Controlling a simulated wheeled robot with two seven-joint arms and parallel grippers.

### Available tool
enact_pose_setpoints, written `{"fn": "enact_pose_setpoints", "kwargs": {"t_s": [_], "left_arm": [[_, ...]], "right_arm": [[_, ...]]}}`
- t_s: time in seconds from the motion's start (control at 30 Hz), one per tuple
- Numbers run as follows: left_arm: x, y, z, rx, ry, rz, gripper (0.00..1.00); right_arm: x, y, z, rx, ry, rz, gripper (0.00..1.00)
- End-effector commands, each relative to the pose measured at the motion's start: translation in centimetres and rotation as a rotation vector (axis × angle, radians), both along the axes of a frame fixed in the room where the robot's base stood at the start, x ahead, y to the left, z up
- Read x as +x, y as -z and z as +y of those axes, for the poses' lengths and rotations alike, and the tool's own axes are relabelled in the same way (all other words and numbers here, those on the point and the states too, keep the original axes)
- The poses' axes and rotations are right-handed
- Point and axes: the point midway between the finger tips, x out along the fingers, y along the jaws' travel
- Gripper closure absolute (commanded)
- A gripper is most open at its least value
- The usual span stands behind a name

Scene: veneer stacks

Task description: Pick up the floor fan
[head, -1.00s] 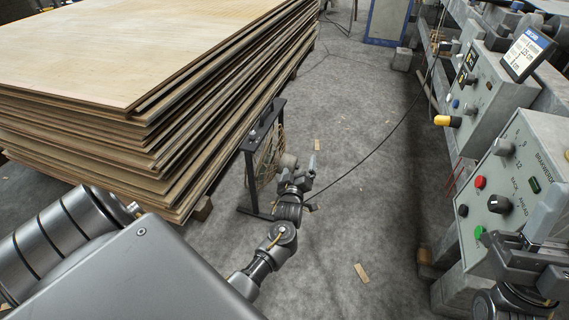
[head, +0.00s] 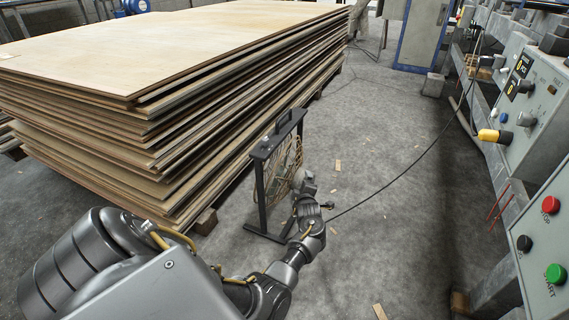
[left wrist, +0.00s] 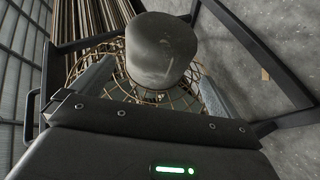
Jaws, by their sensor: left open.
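The floor fan (head: 285,166) stands upright on the floor beside the veneer stack. It has a black frame with a handle on the top bar, a tan wire cage and a rounded grey motor housing. My left gripper (head: 306,196) is at its right side, low beside the cage. In the left wrist view the motor housing (left wrist: 162,48) is straight ahead. The open fingers of my left gripper (left wrist: 155,80) show on either side of it, in front of the wire cage. I cannot tell whether they touch it. My right gripper is not in view.
The veneer stack (head: 165,125) rises close on the left of the fan. A grey control console (head: 545,235) with buttons stands at the right. A black cable (head: 395,180) runs across the floor from near the fan to the machine. The grey floor between is mostly clear.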

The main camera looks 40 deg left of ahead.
Motion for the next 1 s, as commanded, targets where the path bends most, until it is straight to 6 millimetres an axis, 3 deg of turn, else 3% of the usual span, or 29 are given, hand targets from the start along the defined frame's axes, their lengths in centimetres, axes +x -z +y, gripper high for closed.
{"fn": "enact_pose_setpoints", "kwargs": {"t_s": [0.23, 0.43, 0.6, 0.87, 1.0], "left_arm": [[0.4, 0.4, 0.8, 0.002, -0.002, 0.001, 0.00], [2.2, 1.4, 2.6, 0.003, -0.003, -0.002, 0.00], [3.3, 1.7, 3.8, 0.002, -0.002, 0.001, 0.00], [3.4, 1.5, 4.0, 0.001, -0.003, 0.001, 0.00], [3.4, 1.5, 4.0, 0.001, -0.003, 0.001, 0.14]], "right_arm": [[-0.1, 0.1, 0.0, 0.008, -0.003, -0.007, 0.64], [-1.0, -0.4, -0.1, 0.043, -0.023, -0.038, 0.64], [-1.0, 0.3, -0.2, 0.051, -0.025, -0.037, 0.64], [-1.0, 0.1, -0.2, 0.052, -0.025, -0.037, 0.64], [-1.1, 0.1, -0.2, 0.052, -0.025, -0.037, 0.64]]}}
